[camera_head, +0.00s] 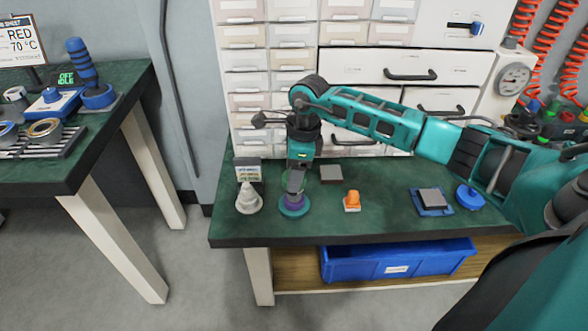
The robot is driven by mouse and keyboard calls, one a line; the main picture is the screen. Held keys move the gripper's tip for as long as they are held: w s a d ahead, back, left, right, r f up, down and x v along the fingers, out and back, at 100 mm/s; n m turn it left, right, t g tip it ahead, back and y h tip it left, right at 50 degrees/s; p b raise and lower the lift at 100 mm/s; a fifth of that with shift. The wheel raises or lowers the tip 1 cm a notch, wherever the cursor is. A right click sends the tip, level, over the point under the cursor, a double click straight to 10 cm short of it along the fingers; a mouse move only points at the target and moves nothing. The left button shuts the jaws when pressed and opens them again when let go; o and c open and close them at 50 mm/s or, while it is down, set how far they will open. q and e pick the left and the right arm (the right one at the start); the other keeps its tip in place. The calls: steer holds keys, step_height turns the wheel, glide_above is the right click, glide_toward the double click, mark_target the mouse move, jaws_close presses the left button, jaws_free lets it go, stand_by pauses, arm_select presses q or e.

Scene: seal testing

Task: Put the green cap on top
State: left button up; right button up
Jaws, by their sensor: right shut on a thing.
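My right gripper (295,178) points straight down over the left part of the green bench. It is shut on a green piece (291,184), which looks like the green cap and is partly hidden by the fingers. Right below it stands a stack with a purple part (294,202) on a wide blue-teal base (293,211). The cap is in line with the stack; I cannot tell whether they touch. My left gripper is not in view.
A pale cone (248,200) and a small sign (247,170) stand close left of the stack. To the right are an orange item (352,201), a grey block on a blue plate (432,199) and a blue disc (469,198). Drawers (258,60) rise behind.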

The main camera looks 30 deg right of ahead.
steer(key=shift+f+b, duration=0.6)
steer(key=shift+f, duration=0.3)
steer(key=o, duration=1.1)
steer(key=shift+r, duration=0.1)
step_height(320, 180, up, 7)
steer(key=p, duration=0.5)
